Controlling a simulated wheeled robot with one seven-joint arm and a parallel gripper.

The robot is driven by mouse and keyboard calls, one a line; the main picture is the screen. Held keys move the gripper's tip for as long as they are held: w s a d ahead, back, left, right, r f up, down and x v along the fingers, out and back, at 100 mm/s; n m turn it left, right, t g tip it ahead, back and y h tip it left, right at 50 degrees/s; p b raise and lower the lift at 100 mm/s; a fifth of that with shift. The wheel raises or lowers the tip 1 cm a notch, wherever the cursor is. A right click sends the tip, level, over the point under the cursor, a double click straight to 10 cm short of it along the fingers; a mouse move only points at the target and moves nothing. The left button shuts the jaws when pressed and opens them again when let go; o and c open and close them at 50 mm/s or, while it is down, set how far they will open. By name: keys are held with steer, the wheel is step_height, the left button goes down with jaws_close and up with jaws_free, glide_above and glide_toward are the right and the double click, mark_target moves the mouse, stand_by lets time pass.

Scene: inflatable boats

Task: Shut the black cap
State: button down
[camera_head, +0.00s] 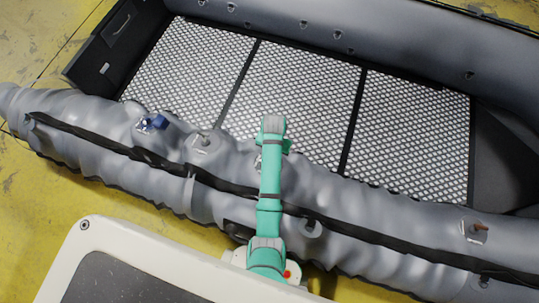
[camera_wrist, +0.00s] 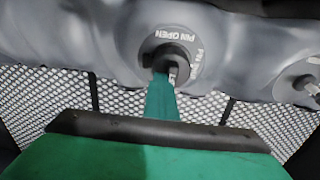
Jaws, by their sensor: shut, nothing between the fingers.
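In the wrist view a round valve with a dark ring lettered "PIN OPEN" (camera_wrist: 168,38) sits on the grey tube. A dark part at its middle, which looks like the black cap (camera_wrist: 178,58), is partly covered by my gripper. My gripper (camera_wrist: 165,78) is shut, its narrow green fingers right in front of the valve's middle. I cannot tell whether they touch it. In the head view my arm covers most of this valve (camera_head: 258,163), and the gripper is hidden behind the arm.
A second valve (camera_wrist: 312,86) is at the right in the wrist view. In the head view, a blue-capped valve (camera_head: 152,123), a grey one (camera_head: 203,141) and an orange-brown one (camera_head: 478,229) line the near tube (camera_head: 380,225). The boat's mesh floor (camera_head: 300,85) is clear.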

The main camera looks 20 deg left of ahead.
steer(key=a+r, duration=0.1)
steer(key=r, duration=0.1)
steer(key=a+r, duration=0.1)
steer(key=shift+w+a+r, duration=0.1)
steer(key=shift+a+r, duration=0.05)
steer(key=shift+r, duration=0.2)
steer(key=shift+d+r, duration=0.2)
steer(key=shift+r, duration=0.5)
steer(key=shift+d+r, duration=0.15)
steer(key=shift+r, duration=0.5)
